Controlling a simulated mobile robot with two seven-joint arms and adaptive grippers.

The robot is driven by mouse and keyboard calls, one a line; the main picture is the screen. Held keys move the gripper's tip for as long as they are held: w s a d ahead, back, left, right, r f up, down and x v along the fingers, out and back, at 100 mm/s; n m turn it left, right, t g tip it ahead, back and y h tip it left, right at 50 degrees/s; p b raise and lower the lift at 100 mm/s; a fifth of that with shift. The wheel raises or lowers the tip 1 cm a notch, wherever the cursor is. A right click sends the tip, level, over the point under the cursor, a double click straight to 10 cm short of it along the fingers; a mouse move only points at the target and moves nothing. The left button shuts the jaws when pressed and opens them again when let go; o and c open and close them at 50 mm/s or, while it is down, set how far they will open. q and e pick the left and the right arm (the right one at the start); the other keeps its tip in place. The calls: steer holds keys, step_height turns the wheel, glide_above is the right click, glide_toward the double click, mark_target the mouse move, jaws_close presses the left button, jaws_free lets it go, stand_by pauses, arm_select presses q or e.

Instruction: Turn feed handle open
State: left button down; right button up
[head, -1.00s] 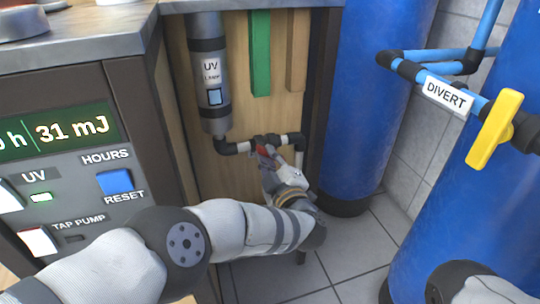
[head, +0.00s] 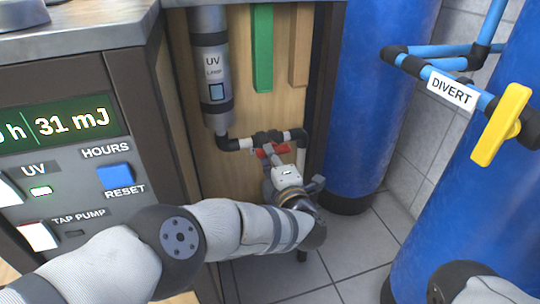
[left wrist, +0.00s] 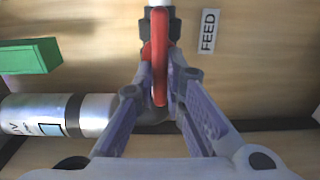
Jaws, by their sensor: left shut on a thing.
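The red feed handle (head: 272,151) sits on a valve in the short pipe below the UV lamp (head: 212,75). In the left wrist view the red handle (left wrist: 160,65) runs roughly in line with the pipe, beside a FEED label (left wrist: 209,32). My left gripper (head: 271,152) is at the handle, and in the left wrist view its two fingers (left wrist: 160,88) are closed on either side of it. The fingers hide part of the handle and valve. My right gripper is out of view; only a piece of my right arm shows at the lower right.
A green block (head: 262,50) and a wooden strip (head: 299,48) hang on the panel. Blue tanks (head: 365,90) stand to the right. A yellow handle (head: 500,125) is beside the DIVERT label (head: 450,91). A control panel (head: 85,215) is at left.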

arm_select(q)
steer(key=shift+d, duration=0.1)
stand_by(0.4)
steer(key=c, duration=1.7)
jaws_free()
steer(key=shift+o, duration=0.2)
steer(key=v, duration=1.2)
